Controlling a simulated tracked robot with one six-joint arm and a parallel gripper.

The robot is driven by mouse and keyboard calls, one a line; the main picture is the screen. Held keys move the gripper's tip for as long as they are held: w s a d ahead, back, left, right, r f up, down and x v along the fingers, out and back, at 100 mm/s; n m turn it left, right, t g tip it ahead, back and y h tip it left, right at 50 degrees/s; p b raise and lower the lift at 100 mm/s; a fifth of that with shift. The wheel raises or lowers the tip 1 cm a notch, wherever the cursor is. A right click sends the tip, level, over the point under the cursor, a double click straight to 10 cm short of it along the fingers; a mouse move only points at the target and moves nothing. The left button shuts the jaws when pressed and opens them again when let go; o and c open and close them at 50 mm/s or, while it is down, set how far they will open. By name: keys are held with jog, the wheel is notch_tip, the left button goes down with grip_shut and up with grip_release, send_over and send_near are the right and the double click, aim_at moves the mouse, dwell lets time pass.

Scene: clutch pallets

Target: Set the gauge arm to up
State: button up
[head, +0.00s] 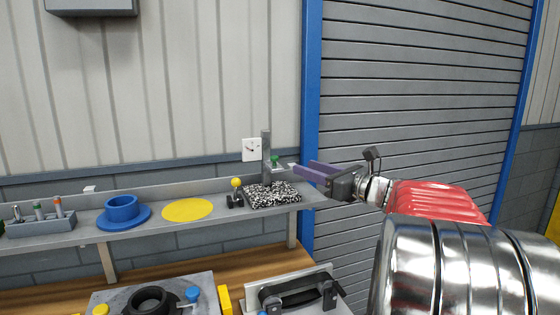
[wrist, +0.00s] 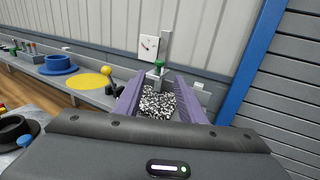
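The gauge stand has a black-and-white speckled base (head: 272,196) at the right end of the shelf, with an upright grey post (head: 266,150). A green knob (head: 275,159) sits at the post; a short grey piece (wrist: 157,73) below it appears to be the gauge arm, its angle unclear. A white square dial (head: 251,149) shows behind the post. My gripper (head: 300,170) is just right of the post. In the wrist view, its purple fingers (wrist: 158,82) are apart and empty, with the speckled base and knob visible between them. Whether they touch anything cannot be told.
A small black piece with a yellow ball (head: 236,184) stands close left of the base. Farther left on the shelf (head: 160,227) are a yellow disc (head: 187,210), a blue flanged ring (head: 123,211) and a grey tool holder (head: 40,225). A blue door post (head: 311,110) rises behind my gripper.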

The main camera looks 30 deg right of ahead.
aim_at(277, 158)
jog(key=w, duration=0.3)
jog(key=w+a, duration=0.1)
jog(key=w, duration=0.7)
jog(key=shift+w+a, duration=0.25)
jog(key=shift+a, duration=0.1)
grip_shut()
